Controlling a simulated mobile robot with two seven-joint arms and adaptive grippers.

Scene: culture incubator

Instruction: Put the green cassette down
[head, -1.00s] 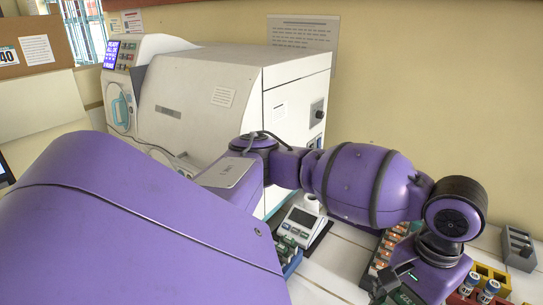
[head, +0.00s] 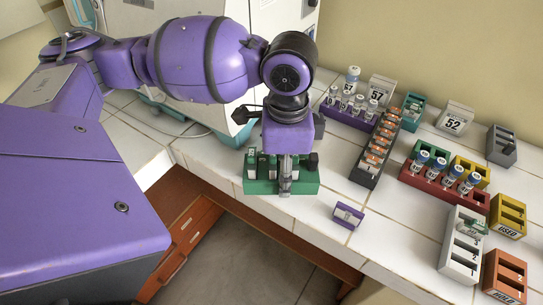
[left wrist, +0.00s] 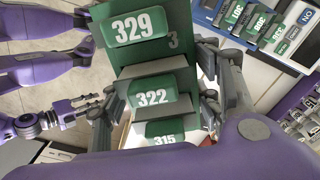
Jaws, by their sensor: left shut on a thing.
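The green cassette (head: 262,187) is a green block with several slots, at the front edge of the bench in the head view. In the left wrist view it (left wrist: 158,55) shows green tabs marked 329, 322 and 315. My left gripper (head: 286,165) points down at it from above, and in the left wrist view its grey fingers (left wrist: 160,112) stand on both sides of the cassette, shut on it. The cassette's underside is hidden, so I cannot tell if it touches the bench.
A small purple block (head: 348,215) lies just right of the cassette. Behind are a purple vial rack (head: 340,119) and a long dark rack (head: 368,178). A red vial rack (head: 470,200) and a white rack (head: 457,262) stand right. White tiles around the purple block are clear.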

